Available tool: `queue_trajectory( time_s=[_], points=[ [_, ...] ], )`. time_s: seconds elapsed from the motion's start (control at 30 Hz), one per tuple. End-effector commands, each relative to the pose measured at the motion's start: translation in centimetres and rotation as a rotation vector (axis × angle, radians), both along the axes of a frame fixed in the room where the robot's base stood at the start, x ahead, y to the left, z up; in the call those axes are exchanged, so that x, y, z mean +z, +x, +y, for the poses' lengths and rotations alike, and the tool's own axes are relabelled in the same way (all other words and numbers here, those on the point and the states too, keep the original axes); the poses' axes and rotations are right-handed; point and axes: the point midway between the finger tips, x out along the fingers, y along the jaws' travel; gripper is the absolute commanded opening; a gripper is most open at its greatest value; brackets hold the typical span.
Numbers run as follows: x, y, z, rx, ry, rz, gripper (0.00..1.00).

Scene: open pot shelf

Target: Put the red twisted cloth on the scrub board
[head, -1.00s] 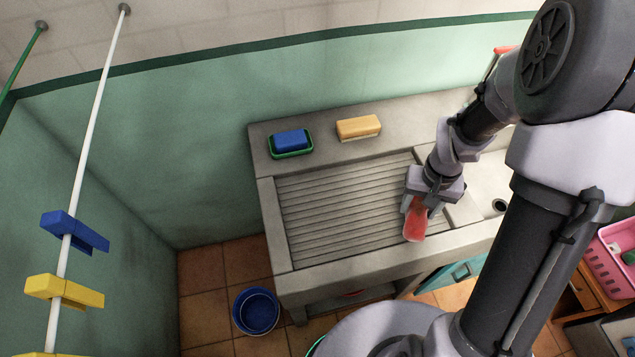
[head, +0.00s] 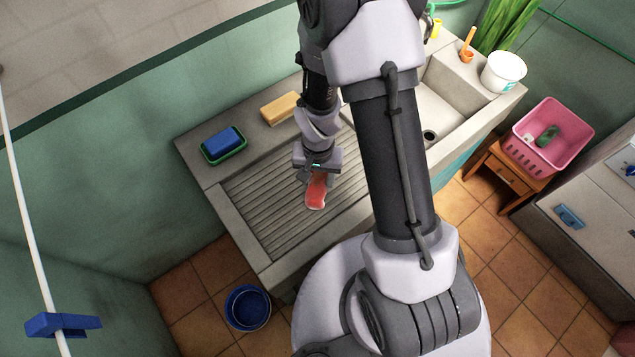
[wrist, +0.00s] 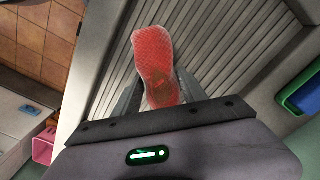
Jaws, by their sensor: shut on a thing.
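The red twisted cloth (head: 316,191) is in my gripper (head: 317,174), hanging down from the jaws. My arm hides the board's right part.
A blue block in a green dish (head: 223,146) and a tan bar (head: 280,108) sit on the back ledge. The sink basin (head: 440,110) lies right of the board. A blue bucket (head: 248,308) stands on the floor. A pink basket (head: 548,140) is at right.

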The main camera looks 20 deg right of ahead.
Motion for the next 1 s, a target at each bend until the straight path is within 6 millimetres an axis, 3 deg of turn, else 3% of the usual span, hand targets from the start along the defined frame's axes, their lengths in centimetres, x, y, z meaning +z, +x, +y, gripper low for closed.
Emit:
queue_trajectory(
  time_s=[0.17, 0.5, 0.53, 0.63, 0.9, 1.0],
  points=[
    [-3.3, 0.0, 0.0, 0.000, 0.000, 0.002, 0.00],
    [-3.6, 0.0, 0.0, 0.000, 0.000, 0.000, 0.00],
    [-3.6, 0.0, 0.0, 0.000, 0.000, 0.000, 0.52],
    [-3.5, 0.0, 0.0, 0.001, 0.000, 0.000, 0.71],
    [-3.5, 0.0, 0.0, 0.001, 0.000, 0.000, 0.71],
    [-2.6, 0.1, 0.0, 0.001, 0.000, -0.001, 0.71]
  ],
)
